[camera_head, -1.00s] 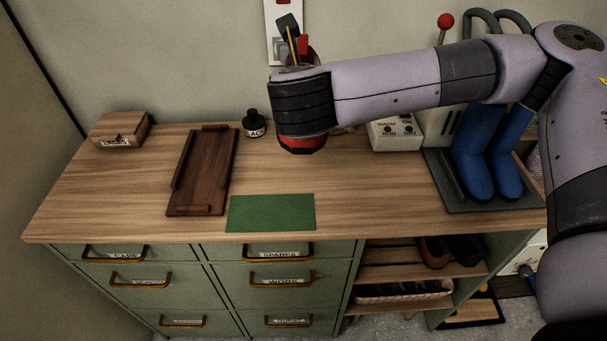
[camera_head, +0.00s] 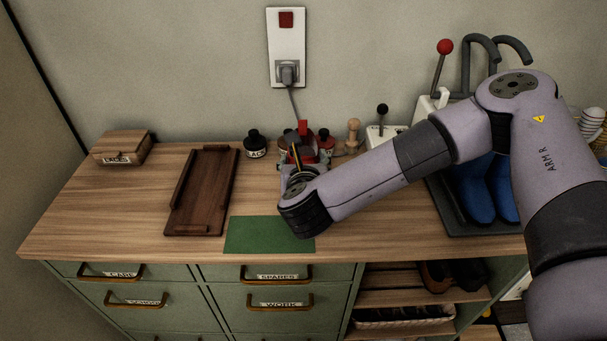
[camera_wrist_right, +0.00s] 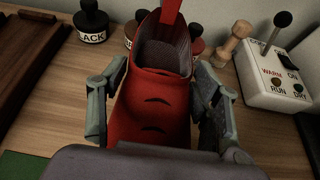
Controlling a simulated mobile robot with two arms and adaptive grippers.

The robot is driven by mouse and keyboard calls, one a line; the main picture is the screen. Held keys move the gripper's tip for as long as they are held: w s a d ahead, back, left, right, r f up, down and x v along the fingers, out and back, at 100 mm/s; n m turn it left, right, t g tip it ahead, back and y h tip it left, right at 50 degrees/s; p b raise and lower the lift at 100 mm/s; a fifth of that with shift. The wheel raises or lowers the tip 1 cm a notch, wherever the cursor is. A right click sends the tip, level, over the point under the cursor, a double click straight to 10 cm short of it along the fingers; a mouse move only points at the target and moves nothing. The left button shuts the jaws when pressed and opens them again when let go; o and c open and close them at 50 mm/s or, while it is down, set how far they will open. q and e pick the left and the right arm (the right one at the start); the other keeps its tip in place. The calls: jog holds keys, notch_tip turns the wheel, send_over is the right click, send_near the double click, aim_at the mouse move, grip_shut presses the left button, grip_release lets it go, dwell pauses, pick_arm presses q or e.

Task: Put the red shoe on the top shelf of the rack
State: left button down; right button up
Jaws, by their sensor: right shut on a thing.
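The red shoe (camera_wrist_right: 152,105) is between the fingers of my right gripper (camera_wrist_right: 158,100) in the right wrist view, its opening and pull tab facing away. In the head view my right gripper (camera_head: 303,162) is over the back middle of the bench top, mostly hidden by its own wrist. Only bits of the red shoe (camera_head: 303,129) show there. I cannot tell whether the shoe touches the bench. The wooden rack is in the open bay at lower right; its top shelf (camera_head: 385,279) has dark brown shoes at its right end. My left gripper is out of view.
A green mat (camera_head: 250,235) and dark wooden tray (camera_head: 203,190) lie left of the gripper. Small bottles (camera_head: 255,145), a wooden peg (camera_head: 353,132) and a switch box (camera_wrist_right: 275,75) stand close by. Blue boots (camera_head: 475,190) stand right. A wooden box (camera_head: 121,148) is far left.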

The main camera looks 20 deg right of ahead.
jog(key=shift+f, duration=1.8)
jog(key=shift+f+b, duration=0.15)
jog(key=shift+b, duration=0.3)
jog(key=o, duration=1.5)
